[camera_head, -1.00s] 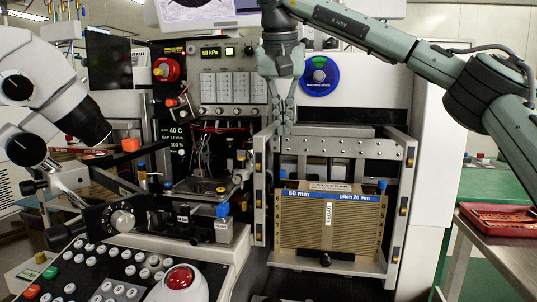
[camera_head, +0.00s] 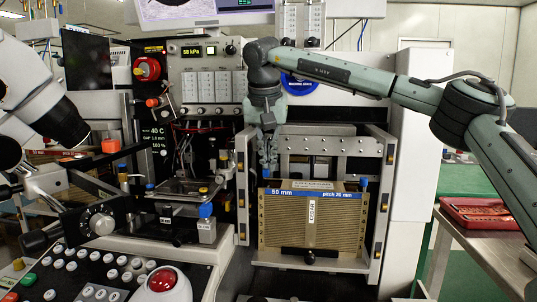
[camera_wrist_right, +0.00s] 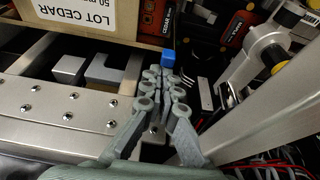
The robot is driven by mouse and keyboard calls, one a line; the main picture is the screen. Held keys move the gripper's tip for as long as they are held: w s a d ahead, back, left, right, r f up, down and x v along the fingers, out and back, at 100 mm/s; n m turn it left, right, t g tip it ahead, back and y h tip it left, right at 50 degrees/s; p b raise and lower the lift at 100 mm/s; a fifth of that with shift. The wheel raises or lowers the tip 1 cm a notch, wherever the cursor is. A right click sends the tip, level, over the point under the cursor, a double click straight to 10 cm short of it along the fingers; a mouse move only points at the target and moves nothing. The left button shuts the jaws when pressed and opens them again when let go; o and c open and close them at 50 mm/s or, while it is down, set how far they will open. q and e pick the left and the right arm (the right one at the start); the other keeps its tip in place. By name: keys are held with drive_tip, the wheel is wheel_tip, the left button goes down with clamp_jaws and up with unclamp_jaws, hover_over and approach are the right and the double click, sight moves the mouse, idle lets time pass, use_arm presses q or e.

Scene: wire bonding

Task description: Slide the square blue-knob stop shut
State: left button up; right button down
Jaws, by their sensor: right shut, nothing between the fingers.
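A blue square-looking knob (camera_wrist_right: 168,58) shows just beyond the fingertips of my right gripper (camera_wrist_right: 164,76) in the right wrist view. In the head view this blue knob (camera_head: 266,173) stands at the top left corner of the brown magazine (camera_head: 290,225). My right gripper (camera_head: 267,168) points down there, its fingers together and empty. The fingertips look very close to the knob; I cannot tell whether they touch it. Another blue knob (camera_head: 364,182) stands at the magazine's right corner. My left gripper is not in view.
A metal frame with side rails (camera_head: 382,205) surrounds the magazine. A perforated crossbar (camera_head: 330,146) lies behind it. The bonder's work stage (camera_head: 185,188) and a button panel (camera_head: 100,275) are to the left. A red tray (camera_head: 480,214) sits on a table at right.

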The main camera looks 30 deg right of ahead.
drive_tip(key=shift+s+a+b, duration=0.15)
drive_tip(key=shift+s+a, duration=0.45)
drive_tip(key=shift+s, duration=0.2)
drive_tip(key=shift+s+a+b, duration=0.15)
drive_tip(key=shift+s+a, duration=0.4)
drive_tip(key=shift+s, duration=0.2)
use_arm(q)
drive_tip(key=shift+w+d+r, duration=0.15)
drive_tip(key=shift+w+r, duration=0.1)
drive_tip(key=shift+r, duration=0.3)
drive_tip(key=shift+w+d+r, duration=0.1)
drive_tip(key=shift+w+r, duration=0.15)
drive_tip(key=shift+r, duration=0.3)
use_arm(e)
drive_tip(key=v, duration=1.2)
